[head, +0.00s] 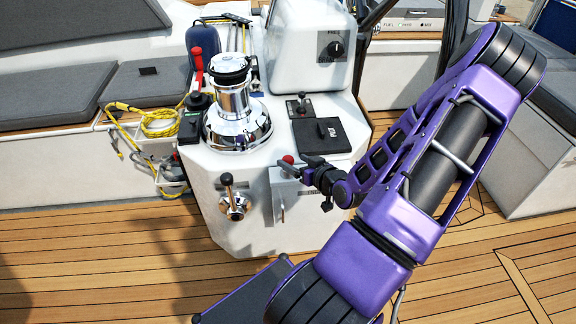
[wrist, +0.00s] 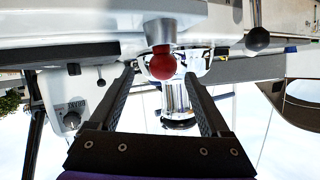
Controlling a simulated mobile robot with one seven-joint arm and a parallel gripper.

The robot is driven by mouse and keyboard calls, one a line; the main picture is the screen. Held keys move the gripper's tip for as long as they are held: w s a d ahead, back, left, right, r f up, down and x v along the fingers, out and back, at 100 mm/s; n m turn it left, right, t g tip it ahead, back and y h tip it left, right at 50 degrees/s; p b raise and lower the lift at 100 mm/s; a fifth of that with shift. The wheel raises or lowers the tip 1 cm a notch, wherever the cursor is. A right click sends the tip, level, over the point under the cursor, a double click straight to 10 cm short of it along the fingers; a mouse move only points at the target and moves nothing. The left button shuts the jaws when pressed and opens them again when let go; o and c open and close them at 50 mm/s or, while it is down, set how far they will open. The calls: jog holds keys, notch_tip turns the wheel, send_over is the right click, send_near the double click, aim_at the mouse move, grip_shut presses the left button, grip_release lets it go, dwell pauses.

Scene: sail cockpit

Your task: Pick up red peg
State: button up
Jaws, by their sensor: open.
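The red peg shows as a round red ball (head: 288,159) at the top of a small white box on the front of the console. In the wrist view the red ball (wrist: 162,66) is on a short pale grey stem, and the picture is upside down. My gripper (head: 297,165) is open at the box, close to the ball. In the wrist view my gripper (wrist: 160,75) has one finger on each side of the ball, with gaps to both. I cannot tell whether the ball is fully between the fingertips or just beyond them.
A chrome winch (head: 236,115) stands on the console. A black-knobbed lever (head: 227,181) sticks out left of the box. A black panel (head: 321,135) lies behind my gripper. A red handle (head: 198,62) and yellow rope (head: 158,122) are farther left.

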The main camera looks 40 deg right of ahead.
jog(key=shift+f+b+x, duration=0.1)
jog(key=shift+b+x, duration=0.15)
jog(key=shift+x, duration=1.45)
jog(key=shift+f+b+x, duration=0.15)
jog(key=shift+b+x, duration=0.1)
jog(key=shift+x, duration=1.45)
jog(key=shift+s+a, duration=0.1)
jog(key=shift+a, duration=0.1)
grip_shut()
